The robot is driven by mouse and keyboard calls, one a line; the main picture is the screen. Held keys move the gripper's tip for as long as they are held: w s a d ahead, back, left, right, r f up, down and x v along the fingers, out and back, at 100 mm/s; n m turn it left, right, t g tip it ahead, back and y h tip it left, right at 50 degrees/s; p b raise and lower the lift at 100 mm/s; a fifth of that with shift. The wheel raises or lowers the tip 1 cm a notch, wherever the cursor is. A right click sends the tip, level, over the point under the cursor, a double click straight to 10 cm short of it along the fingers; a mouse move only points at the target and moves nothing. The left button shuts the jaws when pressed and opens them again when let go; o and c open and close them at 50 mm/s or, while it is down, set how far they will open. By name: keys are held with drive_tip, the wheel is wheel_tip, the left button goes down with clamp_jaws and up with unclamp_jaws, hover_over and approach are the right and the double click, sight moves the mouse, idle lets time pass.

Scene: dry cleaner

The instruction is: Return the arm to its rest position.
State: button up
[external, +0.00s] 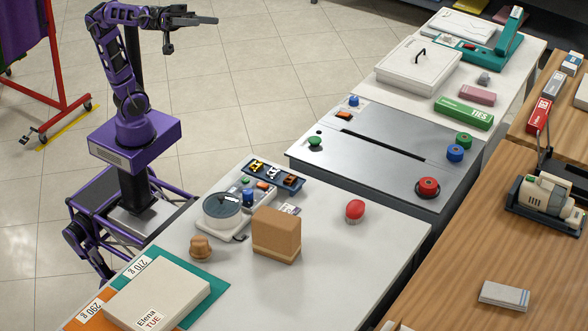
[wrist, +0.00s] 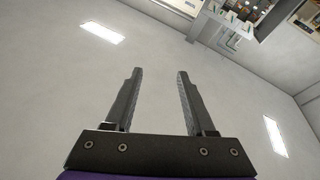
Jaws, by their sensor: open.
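My purple arm stands on its base left of the counter in the external view. My gripper (external: 192,34) is high up, past the counter's left side, and points to the right over bare floor. In the wrist view my gripper (wrist: 156,101) shows two dark parallel fingers spread apart with nothing between them.
A grey panel (external: 380,140) lies beyond. A red rack (external: 62,80) stands far left. Floor around my gripper is clear.

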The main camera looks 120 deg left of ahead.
drive_tip(key=s+a+f+m+g+y+p, duration=0.1)
drive_tip(key=s+a+f+g, duration=0.15)
drive_tip(key=f, duration=0.55)
drive_tip(key=s+a+f+m+g+y, duration=0.1)
drive_tip(key=s+f+g+y, duration=0.15)
drive_tip(key=f, duration=0.55)
drive_tip(key=s+a+f+g+p, duration=0.1)
drive_tip(key=s+a+f+g, duration=0.4)
drive_tip(key=s+a+f, duration=0.4)
drive_tip(key=s+a+f+n+g+y+p, duration=0.1)
drive_tip(key=s+a+f+g, duration=0.3)
drive_tip(key=s+a+f, duration=0.5)
drive_tip(key=s+f, duration=0.6)
drive_tip(key=f, duration=0.3)
drive_tip(key=shift+s+a+g, duration=0.15)
drive_tip(key=shift+a+g, duration=0.2)
drive_tip(key=shift+g, duration=0.05)
drive_tip(key=shift+r, duration=0.1)
wheel_tip(320, 180, down, 10)
drive_tip(key=b, duration=1)
